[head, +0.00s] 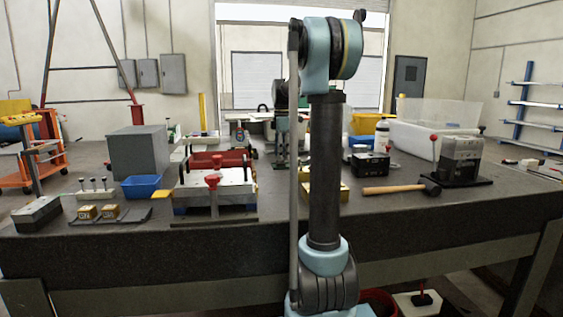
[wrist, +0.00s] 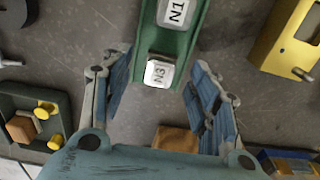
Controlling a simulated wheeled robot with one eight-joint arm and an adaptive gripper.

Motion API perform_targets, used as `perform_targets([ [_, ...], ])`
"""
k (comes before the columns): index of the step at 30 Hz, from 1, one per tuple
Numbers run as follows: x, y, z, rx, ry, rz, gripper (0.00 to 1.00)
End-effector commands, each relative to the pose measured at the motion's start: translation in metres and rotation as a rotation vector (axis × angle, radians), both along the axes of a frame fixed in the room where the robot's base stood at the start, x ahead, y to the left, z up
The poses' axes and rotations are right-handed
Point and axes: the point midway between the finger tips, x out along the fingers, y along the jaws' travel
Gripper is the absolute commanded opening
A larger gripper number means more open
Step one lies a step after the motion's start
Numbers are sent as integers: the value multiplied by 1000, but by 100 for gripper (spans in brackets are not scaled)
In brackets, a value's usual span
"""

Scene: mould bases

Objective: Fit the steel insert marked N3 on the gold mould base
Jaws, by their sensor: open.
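The steel insert marked N3 (wrist: 159,73) sits at the near end of a green holder (wrist: 172,45) in the wrist view. Its pale labelled face points up at the camera. My gripper (wrist: 157,64) is open, with one blue-padded finger on each side of the N3 insert and a gap on both sides. A second insert marked N1 (wrist: 174,11) sits further along the same holder. A gold block that looks like the gold mould base (wrist: 283,38) is at the upper right of the wrist view, cut off by the frame. In the head view, gold (head: 305,189) shows partly behind my arm.
A dark green tray (wrist: 52,112) with yellow knobs lies left in the wrist view. In the head view, a mallet (head: 395,189), a steel clamp block (head: 460,150) and a black box (head: 370,165) stand right of my arm; a red-handled fixture (head: 213,190) stands left.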

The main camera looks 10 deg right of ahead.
Motion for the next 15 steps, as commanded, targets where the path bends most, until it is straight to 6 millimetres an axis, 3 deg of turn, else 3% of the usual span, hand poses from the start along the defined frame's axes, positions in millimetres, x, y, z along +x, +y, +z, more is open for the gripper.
perform_targets([
  [6,0,0,-23,0,0,0,55],
  [15,0,0,-30,0,0,0,55],
])
